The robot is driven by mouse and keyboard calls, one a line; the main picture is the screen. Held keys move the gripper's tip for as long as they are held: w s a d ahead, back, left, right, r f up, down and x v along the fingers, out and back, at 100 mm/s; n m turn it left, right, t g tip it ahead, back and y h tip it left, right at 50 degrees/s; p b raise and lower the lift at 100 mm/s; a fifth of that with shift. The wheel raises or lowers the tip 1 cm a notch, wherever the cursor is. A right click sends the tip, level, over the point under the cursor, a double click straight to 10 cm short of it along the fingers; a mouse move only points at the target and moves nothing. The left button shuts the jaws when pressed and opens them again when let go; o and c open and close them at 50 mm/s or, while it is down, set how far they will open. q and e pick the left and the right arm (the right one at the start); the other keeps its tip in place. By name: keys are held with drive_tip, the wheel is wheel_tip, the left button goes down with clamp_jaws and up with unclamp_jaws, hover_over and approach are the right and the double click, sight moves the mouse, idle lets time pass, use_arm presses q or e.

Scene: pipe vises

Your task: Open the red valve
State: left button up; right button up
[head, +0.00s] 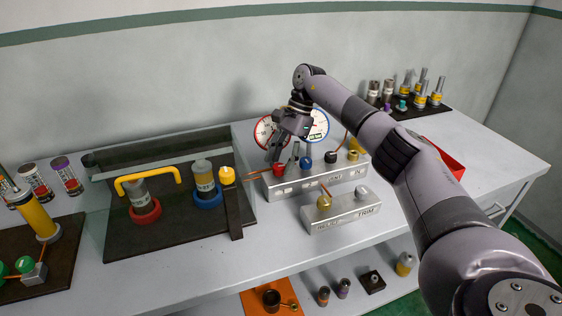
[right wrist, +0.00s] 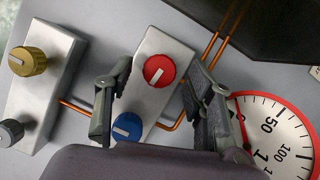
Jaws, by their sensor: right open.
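The red valve (head: 279,169) is a round red knob at the left end of the grey manifold block (head: 290,188) on the bench. In the right wrist view the red knob (right wrist: 159,66) shows a white mark on its top. My right gripper (head: 285,153) is open and just above that end of the block. In the right wrist view its two fingers (right wrist: 157,82) are spread on either side of the block, with the red knob visible between and slightly beyond the tips. Nothing is held. My left gripper is not in view.
A blue knob (right wrist: 127,126) sits beside the red one, close to the fingers. Two dial gauges (head: 318,125) stand behind the block. A smaller block (head: 342,212) with a gold and a grey knob is in front. Copper pipes run left. A dark rack (head: 170,235) stands at left.

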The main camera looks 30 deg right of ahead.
drive_tip(key=v, duration=1.1)
drive_tip(key=shift+d+r, duration=0.1)
